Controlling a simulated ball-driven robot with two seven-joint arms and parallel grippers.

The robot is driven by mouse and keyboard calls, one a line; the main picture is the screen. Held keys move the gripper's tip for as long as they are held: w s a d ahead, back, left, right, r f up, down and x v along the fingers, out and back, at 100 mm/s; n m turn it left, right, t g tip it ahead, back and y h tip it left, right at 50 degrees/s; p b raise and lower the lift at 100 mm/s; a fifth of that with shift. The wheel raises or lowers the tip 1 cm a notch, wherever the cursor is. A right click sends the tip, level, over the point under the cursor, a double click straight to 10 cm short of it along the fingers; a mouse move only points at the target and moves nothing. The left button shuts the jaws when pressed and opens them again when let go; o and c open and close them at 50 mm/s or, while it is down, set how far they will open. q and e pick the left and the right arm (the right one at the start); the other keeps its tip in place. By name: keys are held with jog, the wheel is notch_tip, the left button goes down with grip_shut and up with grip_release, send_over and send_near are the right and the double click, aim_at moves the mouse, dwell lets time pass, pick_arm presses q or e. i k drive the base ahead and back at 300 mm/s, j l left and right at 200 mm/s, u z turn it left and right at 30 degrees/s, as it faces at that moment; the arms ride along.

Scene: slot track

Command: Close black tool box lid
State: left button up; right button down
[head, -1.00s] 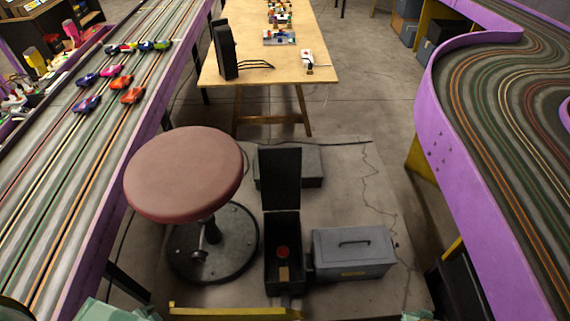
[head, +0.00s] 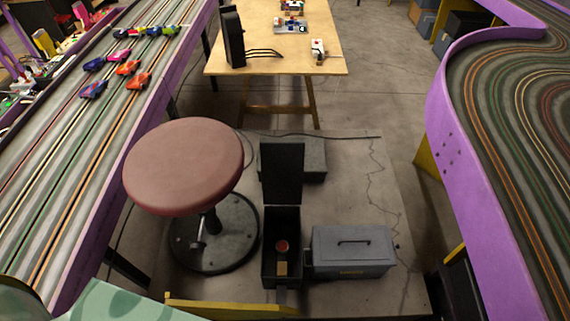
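The black tool box (head: 270,262) stands on the floor in the lower middle of the head view. Its black lid (head: 283,173) is open and stands upright at the back edge. Inside the box are a round red item (head: 282,246) and a small tan item (head: 282,269). Neither of my grippers is in view. A pale green part at the lower left edge looks like part of my own body.
A round stool (head: 184,166) stands left of the box. A closed grey metal case (head: 352,251) sits close to its right. A low grey block (head: 312,160) lies behind the lid. Purple-sided slot tracks (head: 478,195) flank both sides. A wooden table (head: 270,50) stands farther back.

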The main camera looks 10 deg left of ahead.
aim_at(283, 162)
jog(key=k+l+u, duration=0.25)
jog(key=l+u, duration=0.15)
jog(key=k+l+u, duration=0.7)
jog(key=u, duration=0.15)
jog(key=l, duration=0.1)
